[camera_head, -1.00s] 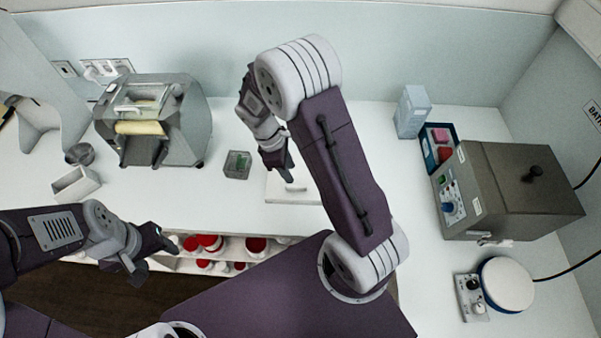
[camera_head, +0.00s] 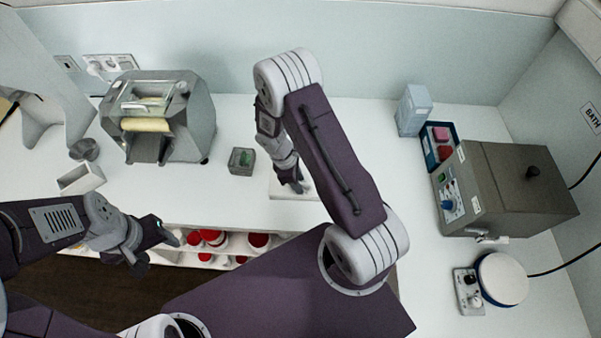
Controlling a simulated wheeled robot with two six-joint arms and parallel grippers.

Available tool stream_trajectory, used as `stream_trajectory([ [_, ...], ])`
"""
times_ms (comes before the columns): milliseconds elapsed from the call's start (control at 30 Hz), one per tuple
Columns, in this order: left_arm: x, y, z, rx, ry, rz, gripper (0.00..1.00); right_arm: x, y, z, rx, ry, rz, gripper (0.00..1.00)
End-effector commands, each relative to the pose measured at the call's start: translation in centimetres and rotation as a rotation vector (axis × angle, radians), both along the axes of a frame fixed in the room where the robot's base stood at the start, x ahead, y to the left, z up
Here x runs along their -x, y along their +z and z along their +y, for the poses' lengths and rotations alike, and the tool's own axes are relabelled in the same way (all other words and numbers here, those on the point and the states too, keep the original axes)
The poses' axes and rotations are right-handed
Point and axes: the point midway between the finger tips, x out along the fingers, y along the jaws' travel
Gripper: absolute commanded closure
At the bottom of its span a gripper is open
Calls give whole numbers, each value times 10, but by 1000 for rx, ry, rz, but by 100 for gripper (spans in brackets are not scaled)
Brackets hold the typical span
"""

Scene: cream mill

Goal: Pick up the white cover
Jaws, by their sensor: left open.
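A flat white slab (camera_head: 283,194), which may be the white cover, lies on the white worktop in the middle, partly hidden by my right arm. My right gripper (camera_head: 297,186) points down over the slab, with its dark fingertips at or just above the slab's surface. I cannot tell whether it touches, or whether the fingers are open or shut. My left gripper (camera_head: 158,250) is open and empty, in front of the worktop's front edge at the lower left.
A grey mill with a cream roller (camera_head: 172,115) stands at the back left. A small grey box (camera_head: 242,161) sits left of the slab. A white tray (camera_head: 82,178) is at the left. A metal bath (camera_head: 505,190) and a round-topped device (camera_head: 503,279) stand right. Shelves with red-lidded jars are below.

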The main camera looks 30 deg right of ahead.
Motion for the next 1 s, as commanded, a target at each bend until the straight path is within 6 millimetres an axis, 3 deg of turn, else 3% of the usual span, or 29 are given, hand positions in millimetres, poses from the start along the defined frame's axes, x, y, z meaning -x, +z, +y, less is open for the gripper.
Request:
stream_trajectory([
  [67,0,0,0,0,0,0,43,0,0,0,0,0,0,65],
  [200,0,0,0,0,0,0,43,0,0,0,0,0,0,100],
  [667,0,-2,0,0,0,0,43,-1,7,0,0,0,-2,100],
  [867,0,-9,0,0,0,0,43,-2,37,0,1,-1,-7,100],
  [1000,0,-17,0,0,0,0,43,23,56,15,0,4,-2,100],
])
